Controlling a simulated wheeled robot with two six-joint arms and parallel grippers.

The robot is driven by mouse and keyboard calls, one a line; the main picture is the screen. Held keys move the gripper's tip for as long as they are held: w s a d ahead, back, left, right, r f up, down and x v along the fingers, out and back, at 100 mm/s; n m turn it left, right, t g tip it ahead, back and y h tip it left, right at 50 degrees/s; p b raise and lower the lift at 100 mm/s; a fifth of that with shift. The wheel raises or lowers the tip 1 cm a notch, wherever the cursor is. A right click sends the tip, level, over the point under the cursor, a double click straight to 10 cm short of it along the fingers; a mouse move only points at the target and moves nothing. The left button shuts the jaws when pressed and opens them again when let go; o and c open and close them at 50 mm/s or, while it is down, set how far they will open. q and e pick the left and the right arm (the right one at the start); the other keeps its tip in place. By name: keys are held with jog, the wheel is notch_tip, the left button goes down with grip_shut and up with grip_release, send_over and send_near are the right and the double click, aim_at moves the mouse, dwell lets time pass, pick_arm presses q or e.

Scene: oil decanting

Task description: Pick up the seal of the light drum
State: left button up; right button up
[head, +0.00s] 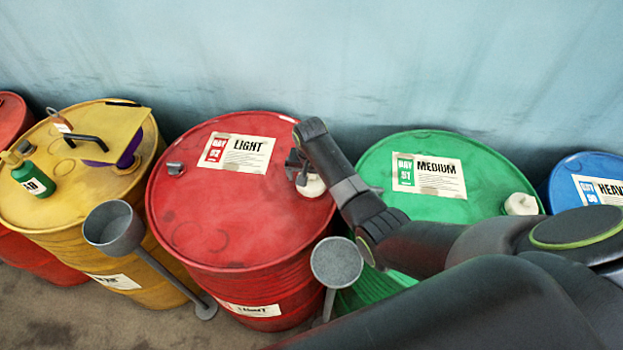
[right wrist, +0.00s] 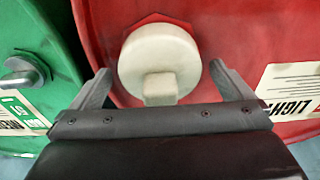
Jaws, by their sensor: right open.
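The light drum (head: 230,215) is red, with a white label reading LIGHT on its top. Its seal is a round off-white cap (head: 313,187) near the right side of the drum top. My right gripper (head: 298,168) is over that cap and partly covers it in the head view. In the right wrist view the seal (right wrist: 160,55), with a raised square grip, lies ahead and between the open fingers of my right gripper (right wrist: 160,85). The fingers stand apart from it on both sides. My left gripper is not in view.
A green MEDIUM drum (head: 480,190) with a white cap (head: 521,204) stands to the right, then a blue drum (head: 590,167). A yellow drum (head: 50,205) at left bears a green bottle (head: 35,180). Grey long-handled cups (head: 113,225) (head: 336,262) stand in front of the drums.

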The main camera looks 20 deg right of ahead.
jog(key=c, duration=1.3)
jog(key=shift+o, duration=0.2)
notch_tip(320, 180, up, 10)
jog(key=shift+f+b, duration=0.1)
jog(key=shift+b, duration=0.95)
notch_tip(320, 180, up, 3)
jog(key=p, duration=0.3)
jog(key=shift+f, duration=0.2)
jog(key=shift+a+r+p, duration=0.1)
jog(key=shift+r+p, duration=0.85)
jog(key=shift+r, duration=0.8)
